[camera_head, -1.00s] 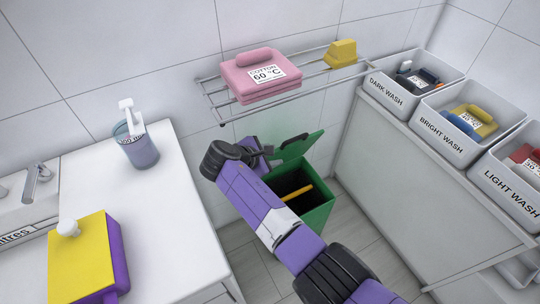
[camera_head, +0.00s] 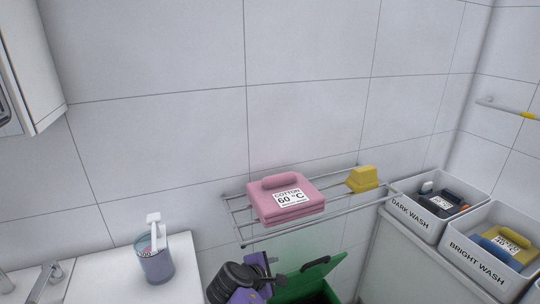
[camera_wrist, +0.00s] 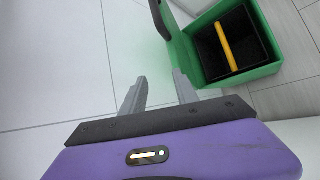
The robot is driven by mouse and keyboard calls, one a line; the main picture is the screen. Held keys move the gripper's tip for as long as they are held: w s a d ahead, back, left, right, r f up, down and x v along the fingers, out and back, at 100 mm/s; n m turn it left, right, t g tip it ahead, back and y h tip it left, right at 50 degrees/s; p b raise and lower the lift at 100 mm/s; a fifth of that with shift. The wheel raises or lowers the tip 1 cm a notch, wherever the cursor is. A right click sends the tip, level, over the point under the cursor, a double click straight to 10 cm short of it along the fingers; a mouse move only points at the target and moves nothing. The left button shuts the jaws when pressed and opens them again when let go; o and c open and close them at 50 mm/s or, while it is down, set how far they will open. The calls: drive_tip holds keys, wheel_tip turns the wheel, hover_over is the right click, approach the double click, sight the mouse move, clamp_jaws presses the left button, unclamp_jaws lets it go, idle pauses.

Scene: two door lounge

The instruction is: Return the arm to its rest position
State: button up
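My gripper (camera_wrist: 160,78) is open in the wrist view, its two grey fingers apart with nothing between them. In the head view my arm's purple wrist end (camera_head: 254,272) is at the bottom edge, beside the raised lid of a green bin (camera_head: 306,274). The rest of the arm is cut off below. The bin also shows in the wrist view (camera_wrist: 188,62), to the right of the fingers and apart from them. A yellow bar (camera_wrist: 228,40) lies in its dark inside.
A wall rack (camera_head: 240,226) above the bin holds a folded pink cloth (camera_head: 286,200) and a yellow block (camera_head: 362,179). A counter (camera_head: 185,260) with a blue cup (camera_head: 155,262) is at left. Labelled wash boxes (camera_head: 425,219) stand at right. A wall cabinet (camera_head: 45,60) is upper left.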

drive_tip(key=s+a+r+m+t+y, duration=0.1)
drive_tip(key=a+m+t+y, duration=0.2)
drive_tip(key=a+y, duration=0.35)
drive_tip(key=s+m+t+y, duration=0.1)
drive_tip(key=s+m+y, duration=0.25)
drive_tip(key=s, duration=0.55)
drive_tip(key=s+d+r+m+h, duration=0.1)
drive_tip(key=s+d+r+m, duration=0.3)
drive_tip(key=s+d, duration=0.4)
drive_tip(key=s+d+r+m+t+h+p, duration=0.1)
drive_tip(key=s+d+r+m, duration=0.3)
drive_tip(key=s, duration=1.6)
drive_tip(key=s+d+r+m+t+h+p, duration=0.1)
drive_tip(key=s+d+r+m, duration=0.3)
drive_tip(key=s+d, duration=0.8)
drive_tip(key=s+r+h, duration=0.1)
drive_tip(key=s, duration=0.2)
drive_tip(key=shift+d+r+h, duration=0.2)
drive_tip(key=shift+d+h, duration=0.2)
